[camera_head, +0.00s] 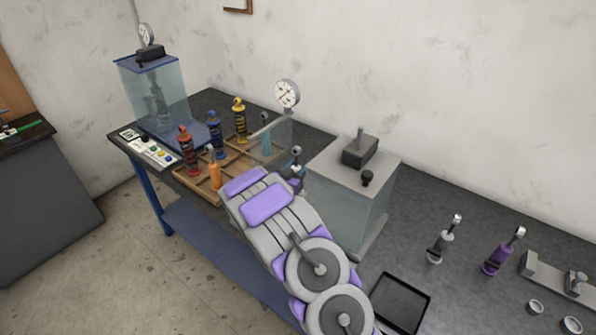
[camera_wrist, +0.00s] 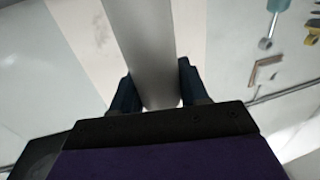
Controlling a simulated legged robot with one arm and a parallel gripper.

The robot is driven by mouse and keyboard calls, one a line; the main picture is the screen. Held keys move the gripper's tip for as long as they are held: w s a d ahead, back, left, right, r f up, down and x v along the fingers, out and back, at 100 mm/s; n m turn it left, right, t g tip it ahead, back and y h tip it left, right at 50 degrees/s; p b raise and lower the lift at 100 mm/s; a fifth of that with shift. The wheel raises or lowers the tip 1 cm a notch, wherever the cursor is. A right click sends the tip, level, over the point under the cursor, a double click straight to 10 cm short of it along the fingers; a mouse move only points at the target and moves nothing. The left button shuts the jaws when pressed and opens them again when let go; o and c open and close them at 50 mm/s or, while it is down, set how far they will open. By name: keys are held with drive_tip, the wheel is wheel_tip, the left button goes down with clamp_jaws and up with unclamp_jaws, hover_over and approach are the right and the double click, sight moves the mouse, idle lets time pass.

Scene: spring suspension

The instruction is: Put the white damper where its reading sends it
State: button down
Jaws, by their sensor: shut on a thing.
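My gripper (camera_head: 296,184) is shut on a pale cylinder, which looks like the white damper (camera_head: 297,164). Its eye end sticks up above the gripper in the head view. In the wrist view the pale body of the white damper (camera_wrist: 147,55) runs between the two dark fingers of my gripper (camera_wrist: 158,92). Its lower end is hidden. A round white-faced dial (camera_head: 287,93) stands behind, by a small clear-walled box with a teal damper (camera_head: 266,143). A card with coloured dots (camera_head: 153,151) lies at the table's left end.
A wooden rack (camera_head: 238,164) holds red, blue and yellow spring units and an orange damper (camera_head: 214,175). A clear tank (camera_head: 335,205) stands right of my gripper, another (camera_head: 170,95) at far left. A black tray (camera_head: 400,303), greyish damper (camera_head: 440,245) and purple damper (camera_head: 496,259) are at right.

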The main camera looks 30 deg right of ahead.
drive_tip(key=shift+d+f, duration=0.15)
drive_tip(key=shift+f, duration=0.1)
drive_tip(key=shift+s+d+f, duration=0.1)
drive_tip(key=shift+d+f, duration=0.05)
drive_tip(key=shift+d, duration=0.6)
drive_tip(key=c, duration=1)
unclamp_jaws()
drive_tip(key=shift+d+f, duration=0.1)
drive_tip(key=o, duration=0.3)
drive_tip(key=shift+a, duration=0.35)
drive_tip(key=shift+o, duration=0.7)
drive_tip(key=shift+a, duration=0.4)
drive_tip(key=f+p+v, duration=0.1)
drive_tip(key=p+v, duration=0.2)
drive_tip(key=v, duration=1.4)
